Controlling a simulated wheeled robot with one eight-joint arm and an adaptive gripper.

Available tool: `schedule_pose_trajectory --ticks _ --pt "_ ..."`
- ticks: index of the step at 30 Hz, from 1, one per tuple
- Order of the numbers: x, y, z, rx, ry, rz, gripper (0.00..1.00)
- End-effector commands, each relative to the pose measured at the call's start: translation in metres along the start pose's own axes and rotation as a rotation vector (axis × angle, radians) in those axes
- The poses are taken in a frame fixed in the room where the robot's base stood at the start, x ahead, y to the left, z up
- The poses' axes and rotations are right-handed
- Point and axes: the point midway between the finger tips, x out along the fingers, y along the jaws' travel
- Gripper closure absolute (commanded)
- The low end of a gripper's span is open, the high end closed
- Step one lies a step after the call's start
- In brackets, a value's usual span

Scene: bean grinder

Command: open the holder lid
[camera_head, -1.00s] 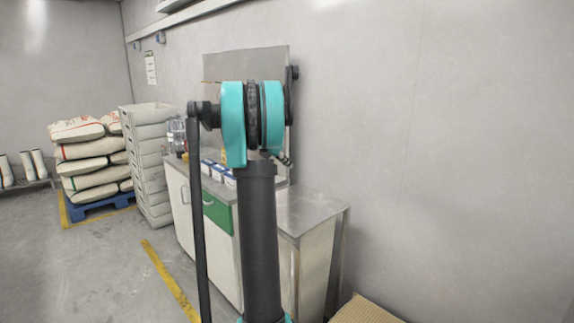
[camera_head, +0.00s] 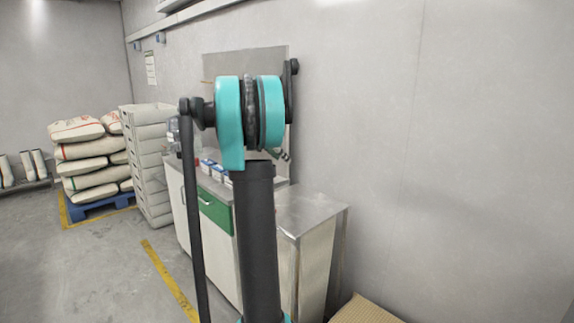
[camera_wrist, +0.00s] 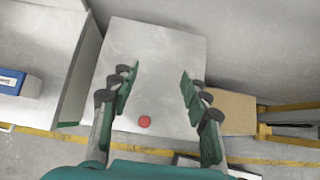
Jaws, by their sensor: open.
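My gripper (camera_wrist: 160,72) is open and empty in the wrist view, its two green fingers spread apart. Between and beyond them lies a bare metal top (camera_wrist: 165,50) with a small round red button or knob (camera_wrist: 145,122) near its front edge. I cannot make out a holder lid for certain in either view. In the head view my own arm stands in front of the counters and hides part of them. The gripper's jaws cannot be clearly made out there.
A white counter with a green drawer (camera_head: 216,212) and small blue-white boxes (camera_head: 213,170) stands beside the lower metal-topped unit (camera_head: 310,208). A cardboard box (camera_head: 365,309) lies at the front right. Stacked crates (camera_head: 148,160) and sacks (camera_head: 88,160) stand at the left.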

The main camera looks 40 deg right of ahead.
Motion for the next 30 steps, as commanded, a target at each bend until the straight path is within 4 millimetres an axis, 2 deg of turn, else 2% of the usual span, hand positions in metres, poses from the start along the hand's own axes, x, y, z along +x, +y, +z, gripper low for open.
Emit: schedule_pose_trajectory --ticks 1,6,13,23,26,30 --pt "-0.012 0.000 0.000 -0.001 0.000 0.001 0.53" --pt "-0.043 0.000 0.000 -0.001 -0.001 0.001 0.53" --pt "-0.065 0.000 0.000 -0.001 -0.001 -0.001 0.53" --pt "-0.068 0.000 0.000 0.000 -0.001 -0.001 0.54" --pt "-0.065 0.002 -0.003 -0.001 -0.003 -0.002 0.67" --pt "-0.045 0.017 -0.025 -0.005 -0.031 -0.010 0.84"
